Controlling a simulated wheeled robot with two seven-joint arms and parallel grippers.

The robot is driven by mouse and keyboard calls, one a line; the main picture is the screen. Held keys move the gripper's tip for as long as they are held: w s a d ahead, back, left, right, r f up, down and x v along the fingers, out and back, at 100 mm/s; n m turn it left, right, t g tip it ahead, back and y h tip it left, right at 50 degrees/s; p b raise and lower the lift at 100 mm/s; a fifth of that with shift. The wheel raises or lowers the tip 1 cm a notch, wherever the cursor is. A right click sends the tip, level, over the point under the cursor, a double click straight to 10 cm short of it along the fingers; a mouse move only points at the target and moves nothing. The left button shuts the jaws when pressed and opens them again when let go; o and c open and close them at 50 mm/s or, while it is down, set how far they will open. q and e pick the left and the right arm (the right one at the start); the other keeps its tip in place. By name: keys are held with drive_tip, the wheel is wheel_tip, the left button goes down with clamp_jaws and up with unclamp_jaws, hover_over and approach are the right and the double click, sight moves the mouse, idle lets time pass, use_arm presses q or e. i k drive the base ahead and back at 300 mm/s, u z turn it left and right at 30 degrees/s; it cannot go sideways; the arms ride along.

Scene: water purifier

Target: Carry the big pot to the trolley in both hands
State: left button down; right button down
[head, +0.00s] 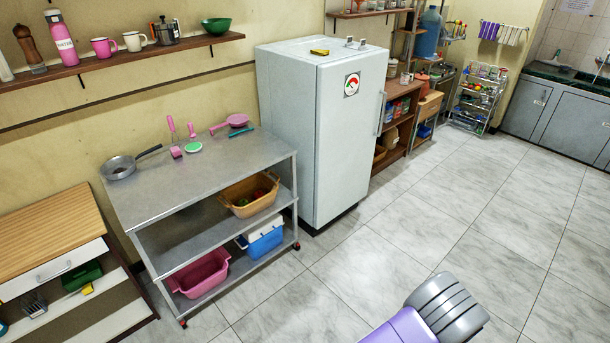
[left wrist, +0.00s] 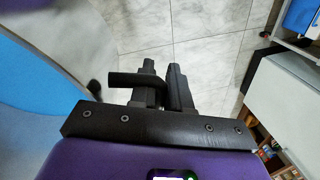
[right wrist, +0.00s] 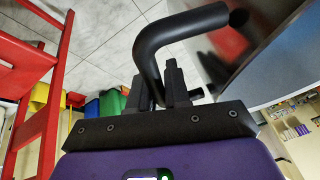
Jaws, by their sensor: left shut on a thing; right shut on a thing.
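The trolley (head: 225,160) is a steel three-level stand on small wheels, left of the fridge in the head view. My left gripper (left wrist: 163,72) is shut on a black handle (left wrist: 125,79) in the left wrist view. My right gripper (right wrist: 159,82) is shut on a bent black handle (right wrist: 150,45) in the right wrist view. A dark, shiny curved wall, which looks like the big pot (right wrist: 282,48), lies to the right of that handle. The pot and both gripper tips are outside the head view.
The trolley top holds a frying pan (head: 120,167) and pink utensils, with its middle bare. Its lower levels hold baskets and a blue-white box (head: 262,238). The fridge (head: 325,130) stands close on the right, a wooden cabinet (head: 50,235) on the left. Tiled floor (head: 400,240) is clear.

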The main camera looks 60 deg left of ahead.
sight(196, 165)
drive_tip(key=u, duration=0.5)
drive_tip(key=i, duration=0.7)
drive_tip(key=u, duration=1.05)
drive_tip(key=i, duration=0.65)
drive_tip(key=u, duration=1.1)
drive_tip(key=i, duration=0.75)
drive_tip(key=u, duration=0.45)
